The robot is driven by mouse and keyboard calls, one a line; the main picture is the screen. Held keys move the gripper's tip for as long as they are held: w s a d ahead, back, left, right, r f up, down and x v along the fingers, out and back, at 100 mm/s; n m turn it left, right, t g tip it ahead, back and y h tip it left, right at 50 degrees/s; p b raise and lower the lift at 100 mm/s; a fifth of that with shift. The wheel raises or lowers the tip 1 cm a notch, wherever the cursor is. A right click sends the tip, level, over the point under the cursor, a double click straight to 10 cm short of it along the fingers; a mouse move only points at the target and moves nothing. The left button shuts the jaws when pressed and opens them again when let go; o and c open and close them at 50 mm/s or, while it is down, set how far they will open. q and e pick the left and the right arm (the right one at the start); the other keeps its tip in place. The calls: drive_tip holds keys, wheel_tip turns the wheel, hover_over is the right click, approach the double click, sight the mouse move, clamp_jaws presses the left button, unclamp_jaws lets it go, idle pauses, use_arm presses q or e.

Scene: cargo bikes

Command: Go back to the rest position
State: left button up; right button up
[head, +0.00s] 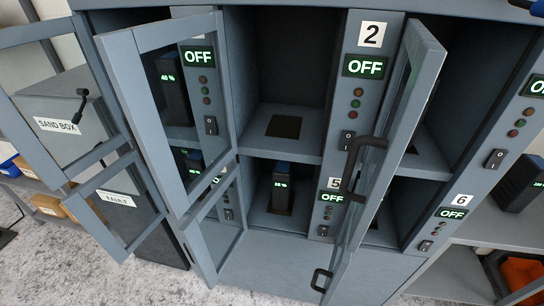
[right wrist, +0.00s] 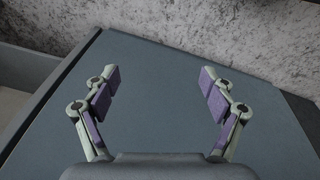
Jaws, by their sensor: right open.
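My right gripper (right wrist: 160,85) is open and empty in the right wrist view. Its two fingers stand wide apart with purple pads, above a flat blue-grey panel (right wrist: 160,130). I cannot tell whether the fingers touch the panel. Neither gripper shows in the head view, and my left gripper is in no view. The head view shows a grey-blue charging cabinet (head: 300,155) with several bays. The bay (head: 284,127) beside the "2" label is empty, with a dark square on its floor. Dark batteries stand in the bay (head: 280,188) by the "5" label and at upper left (head: 174,95).
Several cabinet doors stand open towards me, including a left door (head: 150,42) and a right door (head: 424,60) with a dark handle. A sand box (head: 62,88) and a "FAULT" bin (head: 140,225) stand at left. A shelf with an orange bin (head: 522,275) is at lower right. Speckled floor shows at lower left.

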drive_tip(key=s+f+g+p, duration=0.1)
drive_tip(key=s+f, duration=1.1)
drive_tip(key=s, duration=0.5)
drive_tip(key=shift+d, duration=0.4)
drive_tip(key=shift+s, duration=0.1)
